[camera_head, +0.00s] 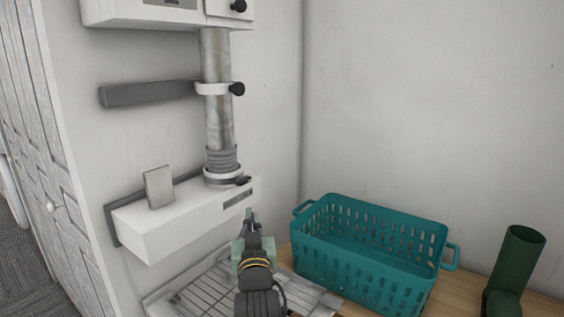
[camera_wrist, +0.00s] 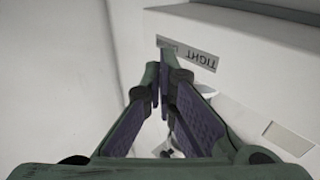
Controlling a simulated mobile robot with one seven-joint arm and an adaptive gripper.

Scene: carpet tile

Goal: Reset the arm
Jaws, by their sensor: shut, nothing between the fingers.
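My gripper (camera_head: 250,215) is in front of the white wall-mounted box, above a pale gridded rack. In the wrist view, my gripper (camera_wrist: 161,75) has its two dark-padded fingers together at the tips, with nothing between them. The white box (camera_head: 165,235) fills the right side of the wrist view, where a grey label (camera_wrist: 187,52) with upside-down lettering shows on its face. I cannot tell from these frames how far the fingertips are from that face.
A teal basket (camera_head: 365,280) stands on the wooden top to the right, with a dark green boot (camera_head: 518,262) beyond it. The rack (camera_head: 197,289) lies below my arm. A small grey plate (camera_head: 158,187) stands on the white box. A metal pipe (camera_head: 217,95) rises behind.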

